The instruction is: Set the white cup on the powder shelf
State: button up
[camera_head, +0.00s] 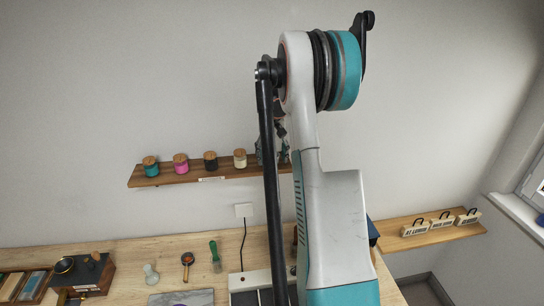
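The wooden wall shelf (215,174) with a row of coloured jars looks like the powder shelf. I cannot make out a white cup for certain; a small whitish object (150,274) stands on the bench, too small to identify. My arm fills the middle of the view and covers the right part of the shelf. Dark parts of my gripper (275,148) show just behind the arm, at the shelf's right end. Its fingertips are mostly hidden, so I cannot tell whether it is open or holds anything.
Jars in teal (151,169), pink (181,166), black (210,163) and cream (240,161) have wooden lids. On the wooden bench (120,255) lie a green-handled brush (215,258) and a dark box (90,273). A right shelf (430,236) holds labelled blocks.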

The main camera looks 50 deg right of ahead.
jog(key=shift+r, duration=0.1)
notch_tip(320, 180, up, 12)
jog(key=shift+b, duration=0.45)
dwell(0.6)
